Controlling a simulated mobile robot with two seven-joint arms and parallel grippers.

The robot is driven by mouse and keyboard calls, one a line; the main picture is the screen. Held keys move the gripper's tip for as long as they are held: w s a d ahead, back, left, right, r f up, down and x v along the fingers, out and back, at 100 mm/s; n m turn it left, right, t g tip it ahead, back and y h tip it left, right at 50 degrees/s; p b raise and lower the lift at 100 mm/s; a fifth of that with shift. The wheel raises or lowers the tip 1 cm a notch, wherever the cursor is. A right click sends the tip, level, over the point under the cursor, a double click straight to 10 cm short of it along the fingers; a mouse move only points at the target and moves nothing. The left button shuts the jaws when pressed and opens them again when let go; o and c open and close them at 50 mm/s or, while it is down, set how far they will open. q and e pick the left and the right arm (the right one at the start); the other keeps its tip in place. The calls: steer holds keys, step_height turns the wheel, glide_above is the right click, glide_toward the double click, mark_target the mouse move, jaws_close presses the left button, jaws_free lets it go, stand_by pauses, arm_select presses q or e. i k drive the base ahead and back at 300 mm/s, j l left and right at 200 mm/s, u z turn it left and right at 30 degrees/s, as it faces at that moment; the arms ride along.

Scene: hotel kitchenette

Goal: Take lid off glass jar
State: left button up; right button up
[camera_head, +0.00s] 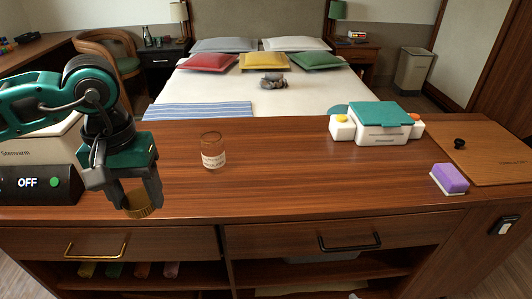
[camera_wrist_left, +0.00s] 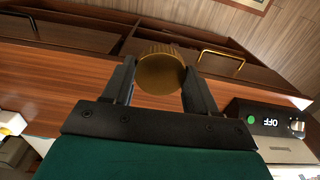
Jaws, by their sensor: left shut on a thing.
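The glass jar (camera_head: 213,151) stands upright on the wooden counter, left of the middle in the head view. It has a pale label and its top is open, with no lid on it. The gold lid (camera_head: 140,205) is away from the jar, to its left and nearer the counter's front edge. My left gripper (camera_head: 138,197) is shut on the lid, with a finger on each side. In the left wrist view the round ridged lid (camera_wrist_left: 161,73) sits between the two dark fingers (camera_wrist_left: 160,85). I do not see my right gripper.
A white appliance with an OFF display (camera_head: 40,185) stands at the left, close to my left arm. A teal-topped white appliance (camera_head: 378,122), a purple-topped sponge (camera_head: 450,178) and a wooden board (camera_head: 485,155) are at the right. The counter's middle (camera_head: 310,175) is clear.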

mark_target(211, 144)
steer(key=i+l+z, duration=0.15)
steer(key=l, duration=0.25)
steer(key=i+l+z, duration=0.15)
steer(key=l, duration=0.25)
steer(key=i+l+z, duration=0.15)
steer(key=i+l, duration=0.2)
